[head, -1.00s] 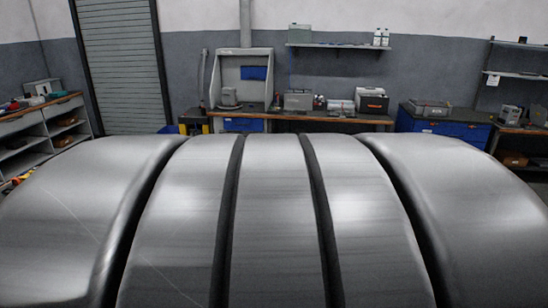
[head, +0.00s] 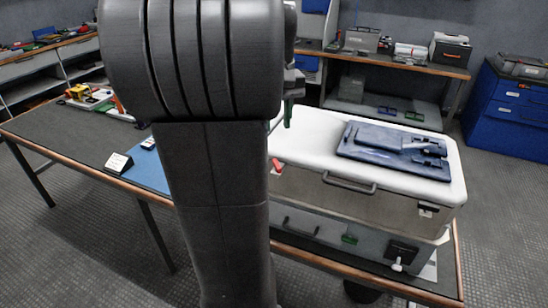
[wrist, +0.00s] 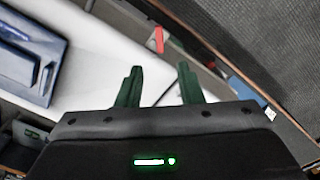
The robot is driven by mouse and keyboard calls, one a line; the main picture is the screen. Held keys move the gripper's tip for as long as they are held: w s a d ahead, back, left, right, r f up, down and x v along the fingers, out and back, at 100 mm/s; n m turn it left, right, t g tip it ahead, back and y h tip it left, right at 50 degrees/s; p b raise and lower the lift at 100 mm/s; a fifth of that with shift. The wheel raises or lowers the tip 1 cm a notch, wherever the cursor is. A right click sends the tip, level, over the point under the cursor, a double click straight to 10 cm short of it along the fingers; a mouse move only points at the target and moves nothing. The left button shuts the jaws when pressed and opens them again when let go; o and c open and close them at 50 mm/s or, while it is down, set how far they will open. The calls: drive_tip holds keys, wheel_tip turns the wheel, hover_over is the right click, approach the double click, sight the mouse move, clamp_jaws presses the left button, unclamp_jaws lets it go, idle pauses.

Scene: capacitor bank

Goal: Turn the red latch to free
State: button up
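The red latch (head: 277,166) is a small red piece at the left end of the front side of a white-topped case, close to the edge of my arm. In the wrist view the red latch (wrist: 159,40) stands up beyond my fingertips. My gripper (wrist: 160,72) is open, with two green fingers apart and nothing visible between them. In the head view my gripper (head: 281,117) shows only partly beside my arm, above the case top. My arm hides the case's left end.
The white case top (head: 305,140) carries a dark blue molded piece (head: 392,150). A handle (head: 348,183) sticks out of the case front. A grey box stands below the case. A dark bench (head: 85,140) with a blue mat (head: 148,173) extends left.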

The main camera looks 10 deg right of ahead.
wheel_tip(320, 180, down, 12)
drive_tip(key=shift+r, duration=0.2)
drive_tip(key=shift+c, duration=0.4)
clamp_jaws()
